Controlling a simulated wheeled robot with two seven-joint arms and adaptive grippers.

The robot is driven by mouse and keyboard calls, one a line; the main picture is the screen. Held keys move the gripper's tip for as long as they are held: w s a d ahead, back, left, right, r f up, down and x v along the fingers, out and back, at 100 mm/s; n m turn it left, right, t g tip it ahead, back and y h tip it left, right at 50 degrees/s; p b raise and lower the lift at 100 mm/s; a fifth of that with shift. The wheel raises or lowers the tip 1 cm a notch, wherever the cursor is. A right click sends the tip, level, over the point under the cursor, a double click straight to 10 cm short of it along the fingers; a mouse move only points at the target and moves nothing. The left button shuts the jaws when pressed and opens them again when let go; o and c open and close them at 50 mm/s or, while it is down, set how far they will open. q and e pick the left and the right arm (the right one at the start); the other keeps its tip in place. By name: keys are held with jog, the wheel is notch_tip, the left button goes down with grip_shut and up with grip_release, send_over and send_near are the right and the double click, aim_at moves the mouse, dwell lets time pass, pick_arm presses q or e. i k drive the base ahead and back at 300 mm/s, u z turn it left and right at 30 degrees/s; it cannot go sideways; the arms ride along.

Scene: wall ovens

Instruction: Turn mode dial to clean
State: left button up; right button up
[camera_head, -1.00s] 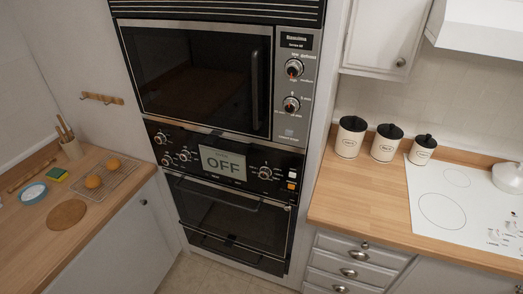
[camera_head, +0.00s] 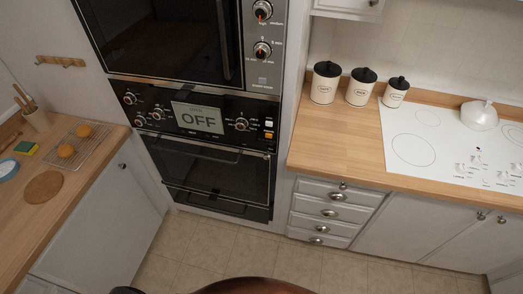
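The wall oven's black control panel (camera_head: 263,108) is in the middle left of the head view, below the microwave. Its grey display (camera_head: 197,118) reads "OFF". Several silver dials sit left of the display, including an upper left dial (camera_head: 130,98) and a lower left dial (camera_head: 140,121). One more dial (camera_head: 241,124) sits right of the display. The labels are too small to read, so I cannot tell which dial is the mode dial. Neither of my grippers is in view.
The microwave (camera_head: 165,40) is above, and the oven door (camera_head: 215,175) is shut. A left counter (camera_head: 15,222) holds a rack with two buns. A right counter (camera_head: 330,145) carries canisters and a white cooktop (camera_head: 415,155). The tiled floor (camera_head: 210,245) before the oven looks clear.

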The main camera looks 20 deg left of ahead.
aim_at(158, 113)
jog(key=u, duration=1.7)
jog(key=k, duration=0.2)
jog(key=u, duration=0.8)
jog(key=i, duration=0.5)
